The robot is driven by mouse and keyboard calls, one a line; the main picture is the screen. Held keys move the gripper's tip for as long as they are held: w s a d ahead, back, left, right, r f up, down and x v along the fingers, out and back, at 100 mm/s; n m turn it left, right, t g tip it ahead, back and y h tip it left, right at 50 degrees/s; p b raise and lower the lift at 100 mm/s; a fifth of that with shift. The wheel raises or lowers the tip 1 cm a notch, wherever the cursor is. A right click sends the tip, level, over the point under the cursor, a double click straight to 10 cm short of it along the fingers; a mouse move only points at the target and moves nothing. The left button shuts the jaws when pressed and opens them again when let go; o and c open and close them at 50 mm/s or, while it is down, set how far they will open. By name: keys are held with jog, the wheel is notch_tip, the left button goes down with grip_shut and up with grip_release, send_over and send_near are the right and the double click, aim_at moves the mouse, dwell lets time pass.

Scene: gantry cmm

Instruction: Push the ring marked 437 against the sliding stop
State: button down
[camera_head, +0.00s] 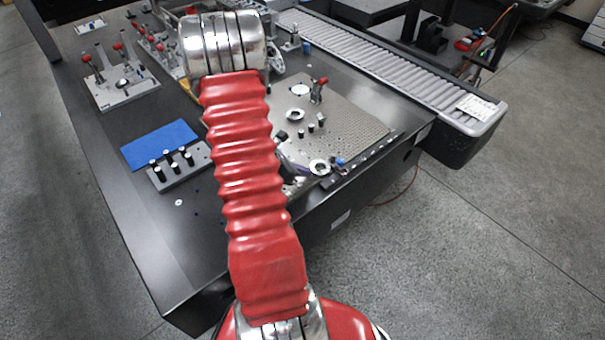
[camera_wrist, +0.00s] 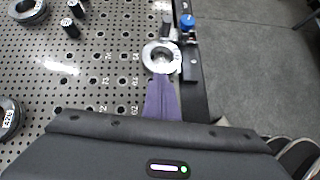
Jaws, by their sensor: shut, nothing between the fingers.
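A metal ring (camera_wrist: 151,66) lies flat on the perforated plate, beside its dark edge rail; the mark on it is too small to read. The ring also shows in the head view (camera_head: 319,167). The sliding stop, with a blue knob (camera_wrist: 187,22), sits on the rail just beyond the ring; whether they touch is unclear. The knob shows in the head view (camera_head: 340,161). My gripper (camera_wrist: 162,78) is shut and empty, its purple fingers reaching to the near side of the ring. Contact there cannot be told. My arm hides most of the gripper in the head view.
Another ring (camera_wrist: 8,116), its label seeming to read 426, lies at left on the perforated plate (camera_wrist: 85,75). A further ring (camera_wrist: 27,9) and black pegs (camera_wrist: 70,28) stand at the far left. A roller conveyor (camera_head: 390,70) runs behind the plate.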

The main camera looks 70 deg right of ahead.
jog(key=shift+w+a+f, duration=0.15)
jog(key=shift+w+a, duration=0.2)
jog(key=shift+a, duration=0.15)
jog(key=w+a, duration=0.2)
jog(key=shift+w+a+r, duration=0.2)
jog(key=shift+w+r, duration=0.1)
jog(key=shift+r, duration=0.05)
jog(key=v, duration=0.9)
jog(key=shift+s+a+r, duration=0.1)
